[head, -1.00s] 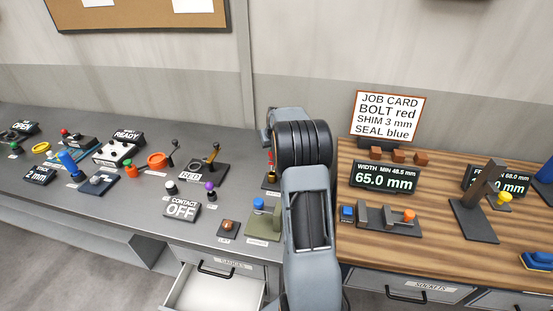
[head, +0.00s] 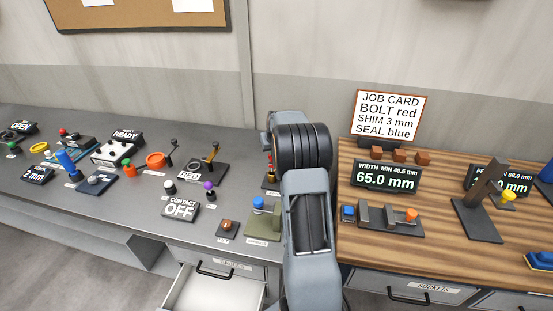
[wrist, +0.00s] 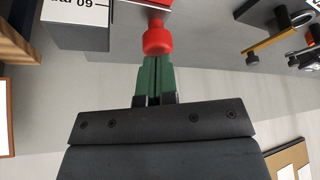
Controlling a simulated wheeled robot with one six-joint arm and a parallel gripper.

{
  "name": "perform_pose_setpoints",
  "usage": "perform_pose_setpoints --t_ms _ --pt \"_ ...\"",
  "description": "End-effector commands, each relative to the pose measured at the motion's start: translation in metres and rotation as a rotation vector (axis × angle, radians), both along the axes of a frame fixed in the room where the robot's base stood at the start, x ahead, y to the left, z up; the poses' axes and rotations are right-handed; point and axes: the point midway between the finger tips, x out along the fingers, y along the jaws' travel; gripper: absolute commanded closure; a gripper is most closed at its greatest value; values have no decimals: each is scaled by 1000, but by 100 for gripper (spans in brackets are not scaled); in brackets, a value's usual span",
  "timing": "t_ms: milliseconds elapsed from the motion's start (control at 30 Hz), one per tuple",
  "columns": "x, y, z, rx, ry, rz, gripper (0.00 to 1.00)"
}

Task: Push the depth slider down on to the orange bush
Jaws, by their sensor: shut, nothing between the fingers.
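My gripper (wrist: 154,80) is shut and empty, with green fingertips close together in the wrist view. A red knob (wrist: 158,40) stands right at the fingertips; I cannot tell whether they touch. In the head view my arm hides the gripper, and only a red bit (head: 269,160) shows beside the arm's left edge. No label reading depth is legible, so I cannot tell whether the red knob belongs to the depth slider.
The width gauge (head: 376,216), its 65.0 mm display (head: 386,177) and a dark post stand (head: 478,222) with a yellow knob (head: 508,196) occupy the wooden bench. A blue-topped fixture (head: 262,226) stands left of my arm. An open drawer (head: 215,290) juts out below.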

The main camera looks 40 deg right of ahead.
Motion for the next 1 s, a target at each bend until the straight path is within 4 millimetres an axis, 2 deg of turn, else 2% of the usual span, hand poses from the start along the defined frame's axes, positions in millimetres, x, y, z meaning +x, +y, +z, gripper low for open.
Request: perform_pose_setpoints --t_ms 567,1000 --pt "0 0 3 0 0 0 100" --pt "0 0 37 0 -1 0 100"
